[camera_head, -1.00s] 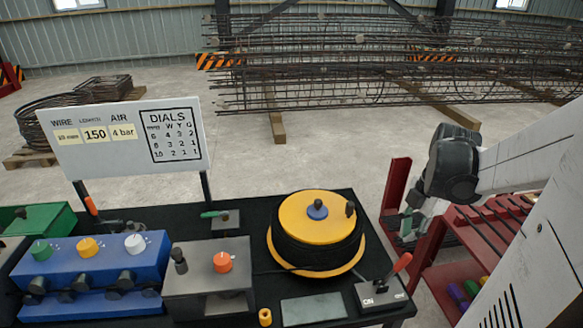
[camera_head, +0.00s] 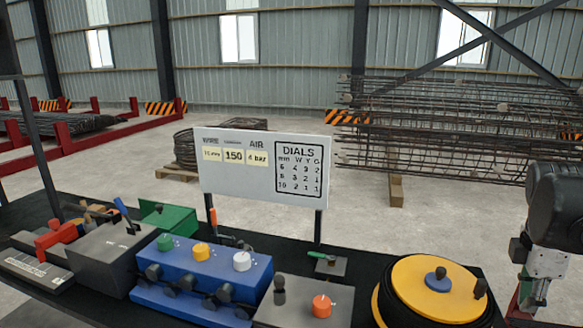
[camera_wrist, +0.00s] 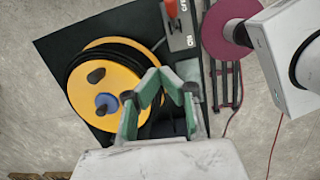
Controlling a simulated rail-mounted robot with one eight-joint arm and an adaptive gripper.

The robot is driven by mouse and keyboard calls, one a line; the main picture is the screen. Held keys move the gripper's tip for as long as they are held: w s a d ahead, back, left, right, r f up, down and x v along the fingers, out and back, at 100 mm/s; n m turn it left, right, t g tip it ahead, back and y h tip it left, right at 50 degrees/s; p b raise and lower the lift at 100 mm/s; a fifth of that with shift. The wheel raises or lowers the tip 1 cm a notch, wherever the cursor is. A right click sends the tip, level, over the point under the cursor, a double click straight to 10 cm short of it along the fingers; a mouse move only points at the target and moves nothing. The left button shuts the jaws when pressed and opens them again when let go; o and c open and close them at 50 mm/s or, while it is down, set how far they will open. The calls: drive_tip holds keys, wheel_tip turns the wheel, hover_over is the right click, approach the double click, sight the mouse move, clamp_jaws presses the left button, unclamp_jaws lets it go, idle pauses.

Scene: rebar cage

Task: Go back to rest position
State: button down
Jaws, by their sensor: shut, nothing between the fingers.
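My gripper (camera_head: 533,298) hangs at the right edge of the head view, beside the yellow reel and pointing down. In the wrist view its green-padded fingers (camera_wrist: 158,76) come together at the tips with nothing between them. The gripper is shut and empty. Part of my arm beyond the wrist is cut off by the right edge of the head view.
The black bench carries a yellow reel (camera_head: 437,287), a grey box with an orange knob (camera_head: 321,306), a blue dial box (camera_head: 205,275) and a green box (camera_head: 170,220). A sign board (camera_head: 262,172) stands behind them. A rebar cage (camera_head: 450,125) lies beyond open floor.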

drive_tip(key=w+a+r+m+h+b, duration=0.2)
drive_tip(key=w+a+b, duration=0.1)
drive_tip(key=a, duration=0.1)
drive_tip(key=s+a+f+m+t+y, duration=0.1)
drive_tip(key=a+f+m+t, duration=0.1)
drive_tip(key=a, duration=0.5)
drive_tip(key=s+a+f+m+t+y, duration=0.1)
drive_tip(key=a+f+m+t, duration=0.1)
drive_tip(key=a+m, duration=0.3)
drive_tip(key=s+a+f+m+t+y, duration=0.1)
drive_tip(key=a+f+m+t, duration=0.2)
drive_tip(key=a, duration=0.8)
drive_tip(key=shift+s+a+f+m+y, duration=0.15)
drive_tip(key=shift+s+f+m+y, duration=0.15)
